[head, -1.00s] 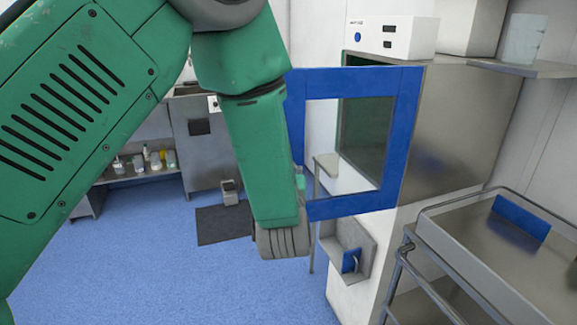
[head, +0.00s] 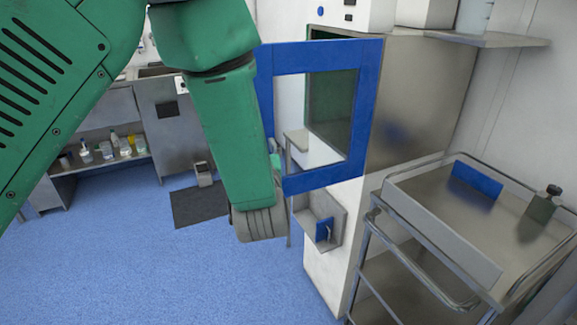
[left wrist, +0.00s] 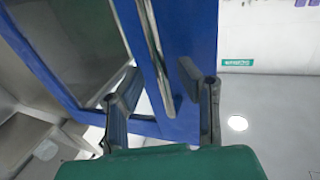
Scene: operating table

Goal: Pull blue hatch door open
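The blue hatch door (head: 367,110) is a flat frame around a window. In the head view it stands swung out from the steel cabinet, and the dark cabinet inside shows through the window. In the left wrist view the door (left wrist: 95,25) fills the upper middle and carries a long metal bar handle (left wrist: 151,35). My left gripper (left wrist: 158,67) has its two dark fingers apart, one on each side of the handle. I cannot tell whether either finger touches it. In the head view my green left arm hides the gripper and handle. My right gripper is not in view.
A steel cart (head: 425,215) with a blue plate (head: 477,182) and a small bottle (head: 541,204) on it stands at the right, close to the cabinet (head: 415,90). A small tray (head: 322,219) juts out below the door. Blue floor (head: 150,270) is clear at the left.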

